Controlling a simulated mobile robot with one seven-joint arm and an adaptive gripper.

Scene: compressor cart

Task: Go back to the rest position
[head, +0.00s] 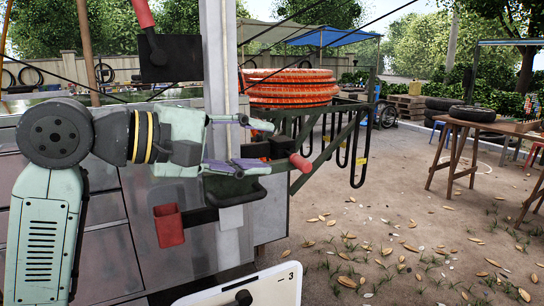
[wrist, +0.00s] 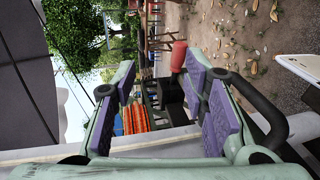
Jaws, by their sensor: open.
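My gripper (head: 266,145) is open in front of the pale upright post (head: 232,222), with its fingers pointing right. In the wrist view my gripper (wrist: 165,88) shows two purple-padded fingers spread apart, with nothing gripped. A red handle (head: 300,162) on a black block (head: 256,149) shows just past the lower finger. In the wrist view the red handle (wrist: 179,56) and dark block appear in the gap between the fingers. I cannot tell whether a finger touches them. My arm reaches in from the left, bent at the elbow.
A second red lever (head: 143,13) on a black box (head: 167,58) sits above my wrist. Coiled orange hose (head: 291,88) and black hooks stand behind. A white panel (head: 262,288) is at the bottom.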

